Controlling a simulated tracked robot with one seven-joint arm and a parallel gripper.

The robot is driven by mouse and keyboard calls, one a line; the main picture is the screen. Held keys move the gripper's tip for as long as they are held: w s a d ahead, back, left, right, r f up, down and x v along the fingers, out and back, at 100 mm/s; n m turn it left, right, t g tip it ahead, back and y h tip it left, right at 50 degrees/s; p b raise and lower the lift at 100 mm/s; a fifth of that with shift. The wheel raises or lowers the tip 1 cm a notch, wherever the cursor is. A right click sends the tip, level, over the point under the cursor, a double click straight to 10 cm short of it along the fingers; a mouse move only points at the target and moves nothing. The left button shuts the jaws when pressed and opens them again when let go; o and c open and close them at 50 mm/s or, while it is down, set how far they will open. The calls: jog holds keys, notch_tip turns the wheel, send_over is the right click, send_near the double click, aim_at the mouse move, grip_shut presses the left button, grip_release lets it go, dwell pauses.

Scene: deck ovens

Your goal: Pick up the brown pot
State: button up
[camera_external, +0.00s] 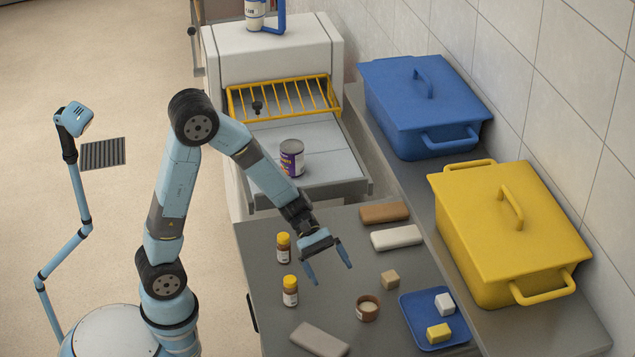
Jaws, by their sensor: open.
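The brown pot (367,308) is a small round cup with a pale inside. It stands upright on the dark grey counter, left of the blue tray. My gripper (331,277) is open and empty, pointing down above the counter. In the picture its blue fingers are up and to the left of the pot, apart from it. The exact height of the fingers over the counter is hard to tell.
A tan cube (390,280) lies close to the pot. The blue tray (413,324) holds a white and a yellow block. Two yellow-capped bottles (290,291) stand left. Brown (385,212), white (397,238) and grey (319,339) bars lie around. A yellow bin (510,235) stands right.

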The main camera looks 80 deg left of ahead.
aim_at(372, 306)
jog(key=w+f+n+t, duration=0.1)
jog(key=w+f+n, duration=0.1)
jog(key=w+a+f+n+t, duration=0.1)
jog(key=w+f+n, duration=0.1)
jog(key=shift+w+a+f, duration=0.15)
jog(key=shift+w+a, duration=0.05)
jog(key=shift+w, duration=0.05)
jog(key=shift+w+f, duration=0.15)
jog(key=x, duration=1.3)
jog(key=shift+d, duration=0.4)
jog(key=c, duration=1.2)
jog(key=shift+o, duration=0.2)
jog(key=shift+w, duration=0.1)
jog(key=shift+r, duration=0.6)
jog(key=s+a+r, duration=0.4)
jog(key=s+r, duration=0.7)
jog(key=s, duration=0.2)
jog(key=shift+s+r, duration=0.25)
jog(key=shift+r, duration=0.15)
